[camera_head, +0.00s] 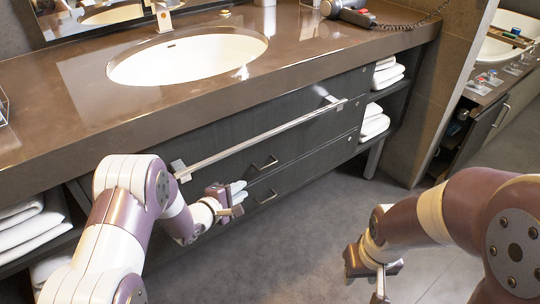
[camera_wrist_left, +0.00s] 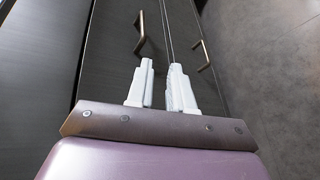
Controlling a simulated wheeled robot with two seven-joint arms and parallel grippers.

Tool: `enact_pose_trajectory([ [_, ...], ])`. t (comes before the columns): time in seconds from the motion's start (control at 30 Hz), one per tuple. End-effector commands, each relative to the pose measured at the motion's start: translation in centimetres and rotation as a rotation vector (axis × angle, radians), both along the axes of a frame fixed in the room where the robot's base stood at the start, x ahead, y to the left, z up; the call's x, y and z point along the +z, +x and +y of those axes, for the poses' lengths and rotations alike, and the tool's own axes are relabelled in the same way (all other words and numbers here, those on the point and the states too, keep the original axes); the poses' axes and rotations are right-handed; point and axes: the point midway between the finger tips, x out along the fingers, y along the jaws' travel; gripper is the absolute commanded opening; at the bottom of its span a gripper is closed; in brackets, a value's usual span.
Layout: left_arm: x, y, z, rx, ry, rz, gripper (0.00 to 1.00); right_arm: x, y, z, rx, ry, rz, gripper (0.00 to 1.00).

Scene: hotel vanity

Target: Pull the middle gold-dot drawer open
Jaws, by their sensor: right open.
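The dark drawer front under the counter carries two bronze bar handles. The upper handle (camera_head: 265,163), which seems to be on the middle drawer (camera_head: 310,157), also shows in the left wrist view (camera_wrist_left: 140,35). The lower handle (camera_head: 268,197) shows there too (camera_wrist_left: 202,55). The drawers look shut; the gold dots are too small to read. My left gripper (camera_head: 240,195) is just left of the handles. In the left wrist view its white fingers (camera_wrist_left: 160,68) stand slightly apart, with nothing between them and the upper handle beyond their tips. My right gripper (camera_head: 384,283) is open and empty, low over the floor.
A long metal towel bar (camera_head: 265,138) runs across the front above my left gripper. The counter (camera_head: 330,45) overhangs it, with a sink (camera_head: 187,58). White towels (camera_head: 374,124) lie on open shelves to the right, and more (camera_head: 35,230) at left. The floor (camera_head: 300,240) in front is clear.

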Motion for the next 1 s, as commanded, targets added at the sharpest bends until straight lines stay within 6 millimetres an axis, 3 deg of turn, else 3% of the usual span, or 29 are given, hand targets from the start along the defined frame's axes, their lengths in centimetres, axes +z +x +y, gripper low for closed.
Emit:
enact_pose_trajectory([
  [0.1,1.8,0.1,-0.8,0.020,-0.196,0.028,0.21,0.1,-0.1,0.0,0.000,0.000,0.001,0.43],
  [0.2,2.1,0.4,-1.0,0.038,-0.271,0.057,0.21,-0.1,-0.1,0.0,0.000,0.000,0.001,0.43],
  [0.37,1.0,2.4,-2.5,0.040,-0.280,0.064,0.21,-1.6,-0.1,0.0,0.000,0.000,0.002,0.43],
  [0.7,-0.7,8.9,-6.9,0.042,-0.278,0.064,0.21,-5.0,-0.1,0.0,0.000,0.000,0.002,0.43],
  [1.0,-0.6,10.5,-7.8,0.044,-0.278,0.065,0.21,-5.4,-0.1,0.0,0.000,0.000,0.002,0.43],
])
